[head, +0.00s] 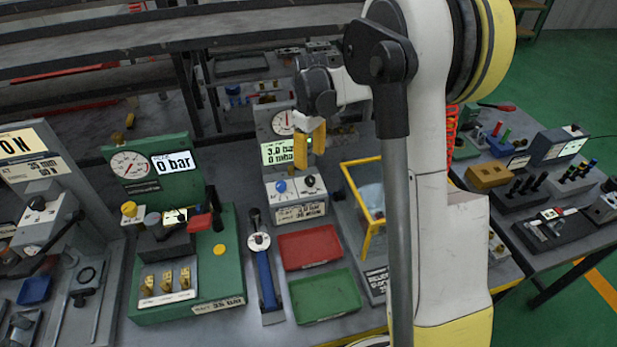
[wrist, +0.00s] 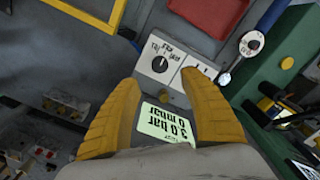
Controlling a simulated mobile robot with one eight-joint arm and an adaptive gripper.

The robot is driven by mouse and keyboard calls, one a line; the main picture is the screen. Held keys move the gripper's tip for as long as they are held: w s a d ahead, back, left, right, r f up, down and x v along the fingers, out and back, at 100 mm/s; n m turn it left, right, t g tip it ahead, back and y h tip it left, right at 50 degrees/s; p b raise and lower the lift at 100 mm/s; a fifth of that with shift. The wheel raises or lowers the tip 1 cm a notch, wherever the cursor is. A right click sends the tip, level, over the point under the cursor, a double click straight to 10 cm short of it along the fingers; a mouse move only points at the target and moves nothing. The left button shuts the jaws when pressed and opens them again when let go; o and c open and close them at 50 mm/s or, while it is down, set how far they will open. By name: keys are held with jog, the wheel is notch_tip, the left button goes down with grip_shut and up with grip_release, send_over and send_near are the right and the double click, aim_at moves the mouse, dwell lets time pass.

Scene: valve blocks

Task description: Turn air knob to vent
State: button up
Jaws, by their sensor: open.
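A grey test block (head: 298,213) stands behind the red tray, with a round gauge and a green display reading 3.0 bar, 0 mbar. Its front has a blue knob (head: 281,186) on the left and a black knob (head: 309,181) on the right. The labels are too small to tell which is the air knob. My gripper (head: 312,143) hangs open in front of the display, above the knobs. In the wrist view the black knob (wrist: 160,64) shows on its white plate, just beyond my open yellow fingertips (wrist: 159,82), untouched. The blue knob is hidden there by the right finger.
A red tray (head: 309,248) and green tray (head: 325,297) lie in front of the block. A blue-handled lever (head: 266,278) is left of them, beside a green 0 bar block (head: 190,260). A yellow frame (head: 347,180) stands close on the right.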

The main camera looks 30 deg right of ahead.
aim_at(310, 178)
notch_tip(310, 178, down, 9)
jog(key=shift+r+b, duration=0.15)
jog(key=shift+b, duration=1.05)
jog(key=shift+c, duration=0.2)
grip_shut()
